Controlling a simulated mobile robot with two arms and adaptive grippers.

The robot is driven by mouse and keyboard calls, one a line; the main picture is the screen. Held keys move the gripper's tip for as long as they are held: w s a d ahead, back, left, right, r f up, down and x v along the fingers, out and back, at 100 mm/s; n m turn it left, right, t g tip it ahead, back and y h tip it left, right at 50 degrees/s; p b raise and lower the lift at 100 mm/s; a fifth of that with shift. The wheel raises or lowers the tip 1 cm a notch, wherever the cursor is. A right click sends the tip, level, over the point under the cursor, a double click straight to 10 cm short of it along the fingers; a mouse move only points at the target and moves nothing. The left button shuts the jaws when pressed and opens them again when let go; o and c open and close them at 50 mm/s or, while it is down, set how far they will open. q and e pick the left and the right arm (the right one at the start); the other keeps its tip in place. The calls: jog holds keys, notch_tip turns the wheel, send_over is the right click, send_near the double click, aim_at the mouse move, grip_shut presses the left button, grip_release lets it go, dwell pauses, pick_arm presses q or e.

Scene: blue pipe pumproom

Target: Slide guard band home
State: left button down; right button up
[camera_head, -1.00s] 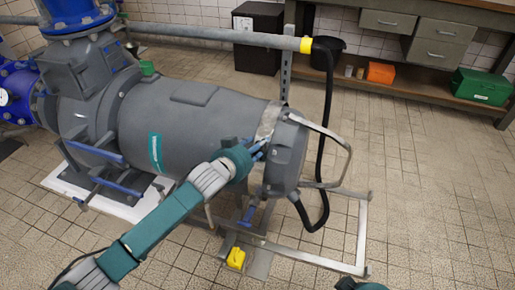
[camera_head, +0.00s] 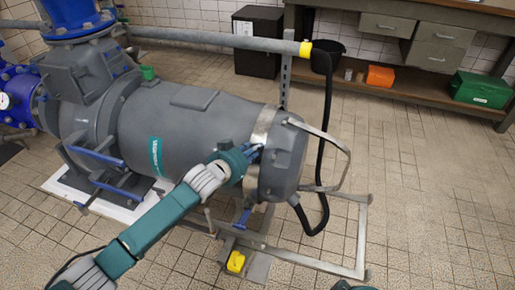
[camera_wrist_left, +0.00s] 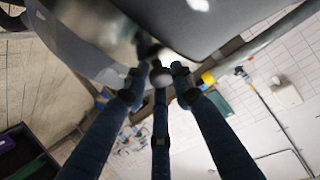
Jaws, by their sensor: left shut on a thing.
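The guard band is a shiny silver metal strip (camera_head: 262,124) around the grey pump body (camera_head: 200,120), close to its right end cap (camera_head: 284,150). My left gripper (camera_head: 256,154) is at the band's near side, its blue fingers closed in there. In the left wrist view the fingers of my left gripper (camera_wrist_left: 157,76) converge at a small dark, rounded part beside a shiny metal surface (camera_wrist_left: 112,30). The fingers hide the exact contact. My right gripper does not show; only a small dark teal piece appears at the bottom edge of the head view.
A bent metal handle (camera_head: 342,160) and a black hose (camera_head: 327,130) stand right of the end cap. A metal floor frame (camera_head: 362,235) and a yellow block (camera_head: 236,262) lie below. A workbench (camera_head: 430,85) is at the back. Floor at right is clear.

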pick_arm(q)
jog(key=a, duration=0.1)
jog(key=w+a, duration=0.1)
jog(key=a, duration=0.1)
jog(key=a+r+p, duration=0.1)
jog(key=shift+w+a, duration=0.25)
jog(key=shift+w, duration=0.15)
jog(key=shift+w+a+r, duration=0.1)
jog(key=shift+w+a, duration=0.05)
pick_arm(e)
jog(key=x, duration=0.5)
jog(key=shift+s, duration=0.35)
pick_arm(q)
jog(key=c, duration=1.5)
grip_release()
jog(key=shift+a, duration=0.1)
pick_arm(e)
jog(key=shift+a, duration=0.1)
pick_arm(q)
jog(key=shift+f, duration=0.3)
jog(key=shift+s, duration=0.2)
jog(key=shift+s, duration=0.2)
jog(key=v, duration=1.1)
jog(key=shift+s+a+r, duration=0.15)
jog(key=shift+a+r, duration=0.1)
jog(key=shift+r, duration=0.05)
